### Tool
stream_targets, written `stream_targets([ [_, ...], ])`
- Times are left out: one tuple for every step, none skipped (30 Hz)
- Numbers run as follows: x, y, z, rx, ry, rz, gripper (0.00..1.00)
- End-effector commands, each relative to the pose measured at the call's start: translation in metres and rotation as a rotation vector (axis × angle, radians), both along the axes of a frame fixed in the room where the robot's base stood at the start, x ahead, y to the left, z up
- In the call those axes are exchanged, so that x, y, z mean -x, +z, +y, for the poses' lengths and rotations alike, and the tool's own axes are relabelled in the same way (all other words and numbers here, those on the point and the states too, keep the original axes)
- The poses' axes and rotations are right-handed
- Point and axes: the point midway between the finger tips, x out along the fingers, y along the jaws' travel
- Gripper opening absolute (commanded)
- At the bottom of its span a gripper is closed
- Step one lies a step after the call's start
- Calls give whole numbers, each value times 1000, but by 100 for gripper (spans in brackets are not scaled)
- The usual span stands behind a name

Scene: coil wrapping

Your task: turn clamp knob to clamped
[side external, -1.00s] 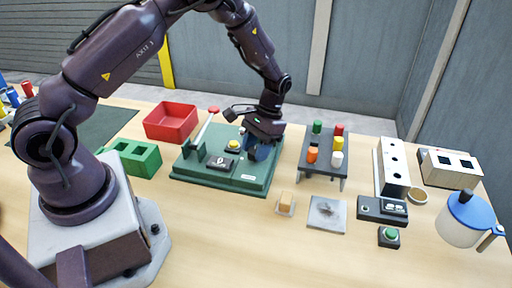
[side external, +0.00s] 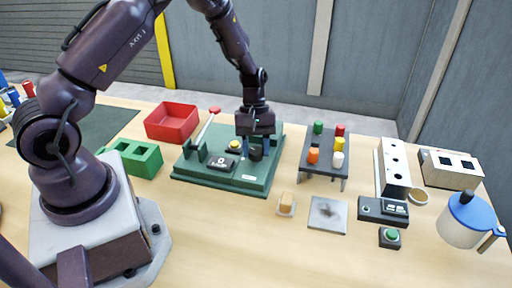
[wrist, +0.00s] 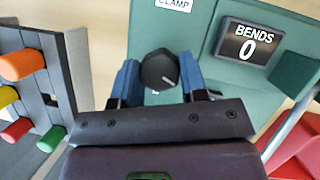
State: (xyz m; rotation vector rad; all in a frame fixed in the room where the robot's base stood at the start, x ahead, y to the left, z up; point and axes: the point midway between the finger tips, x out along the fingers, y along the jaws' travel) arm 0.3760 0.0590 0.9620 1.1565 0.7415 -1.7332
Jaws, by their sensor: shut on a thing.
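The clamp knob (wrist: 159,70) is black and faceted with a short pale pointer line, and sits on the green bending fixture (wrist: 130,35) below the CLAMP label (wrist: 173,4). My gripper (wrist: 159,84) has its two blue fingers on either side of the knob, shut on it. In the side external view my gripper (side external: 256,150) points down at the right part of the fixture (side external: 205,179), and the dark knob (side external: 256,154) shows between the fingers. The pointer's exact setting is hard to read.
The BENDS display (wrist: 247,47) reads 0. A lever with a red knob (side external: 214,110) stands left of my gripper. A rack with coloured pegs (side external: 315,171) stands to the right, a red bin (side external: 171,121) behind left. A grey plate (side external: 327,213) lies front right.

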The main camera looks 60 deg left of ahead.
Motion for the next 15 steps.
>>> stream_targets([
  [0, 1, 1, -1, 45, -4, 16],
  [-1, 2, 1, -1, 73, -4, 16],
  [0, 2, 1, -1, 106, -5, 16],
  [0, 2, 1, -1, 131, -4, 16],
  [0, 2, 1, -1, 155, -5, 16],
  [0, 2, 1, -1, 187, -5, 16],
  [0, 2, 1, 0, 210, -4, 16],
  [0, 2, 1, -1, 231, -3, 16],
  [0, 1, 2, -2, 259, -4, 16],
  [0, 1, 2, -1, 280, -4, 16],
  [0, 1, 2, -1, 296, -3, 16],
  [0, 1, 2, -1, 319, -4, 16],
  [0, 1, 2, -2, 336, -4, 16],
  [0, 1, 2, -2, 350, -4, 16],
  [0, 1, 2, -2, 366, -4, 16],
])
